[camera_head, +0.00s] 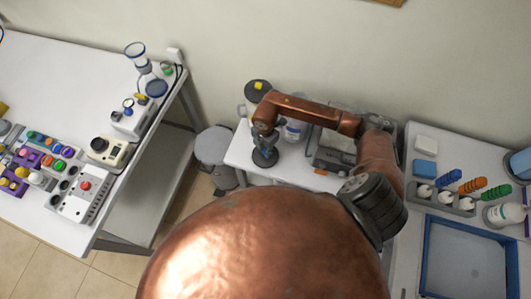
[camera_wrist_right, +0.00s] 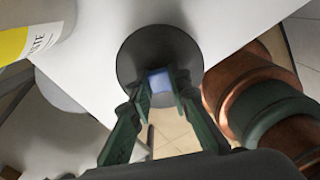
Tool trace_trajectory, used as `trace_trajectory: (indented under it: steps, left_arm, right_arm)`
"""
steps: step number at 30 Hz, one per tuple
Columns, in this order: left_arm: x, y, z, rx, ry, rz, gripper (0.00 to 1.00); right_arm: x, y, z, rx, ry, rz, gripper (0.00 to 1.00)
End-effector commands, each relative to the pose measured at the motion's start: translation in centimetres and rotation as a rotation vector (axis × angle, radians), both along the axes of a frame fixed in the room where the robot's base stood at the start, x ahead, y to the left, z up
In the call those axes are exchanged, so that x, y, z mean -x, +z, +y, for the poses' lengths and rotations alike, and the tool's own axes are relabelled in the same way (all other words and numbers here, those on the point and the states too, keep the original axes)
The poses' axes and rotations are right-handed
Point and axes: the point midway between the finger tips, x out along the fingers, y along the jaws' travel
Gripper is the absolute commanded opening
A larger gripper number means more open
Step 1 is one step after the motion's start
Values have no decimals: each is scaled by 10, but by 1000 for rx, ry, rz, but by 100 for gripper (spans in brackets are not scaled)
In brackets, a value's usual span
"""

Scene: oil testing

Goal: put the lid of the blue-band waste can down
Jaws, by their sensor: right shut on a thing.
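My right gripper (camera_head: 265,141) is shut on the blue knob (camera_wrist_right: 159,81) of a dark round lid (camera_head: 264,158). The lid (camera_wrist_right: 158,50) lies between and beyond the fingertips (camera_wrist_right: 162,86) in the right wrist view. In the head view it is at the left part of the small white table (camera_head: 240,155). I cannot tell whether it touches the tabletop. A white can with blue on its label (camera_head: 293,131) stands behind my right arm, which hides its top. My left gripper is out of view.
A can with a dark lid and yellow knob (camera_head: 257,89) stands at the back; a yellow-banded can (camera_wrist_right: 30,35) shows in the wrist view. A grey bin (camera_head: 213,146) stands left of the table.

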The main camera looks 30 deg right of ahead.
Motion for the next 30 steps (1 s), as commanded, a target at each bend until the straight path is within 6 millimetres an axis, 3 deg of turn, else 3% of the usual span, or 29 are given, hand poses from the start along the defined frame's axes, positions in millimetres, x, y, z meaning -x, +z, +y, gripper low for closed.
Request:
trace_trajectory:
  steps: [5,12,23,24,30]
  left_arm:
    - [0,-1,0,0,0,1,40]
    - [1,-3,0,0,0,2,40]
    - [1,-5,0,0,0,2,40]
    - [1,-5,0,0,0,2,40]
    - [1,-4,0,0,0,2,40]
  right_arm:
    - [-5,-8,-4,1,1,1,0]
    - [-6,-39,-5,0,1,1,0]
    - [-7,-43,-5,2,2,-1,0]
    - [-7,-44,-5,2,1,-1,18]
    - [-7,-43,-5,2,2,-1,32]
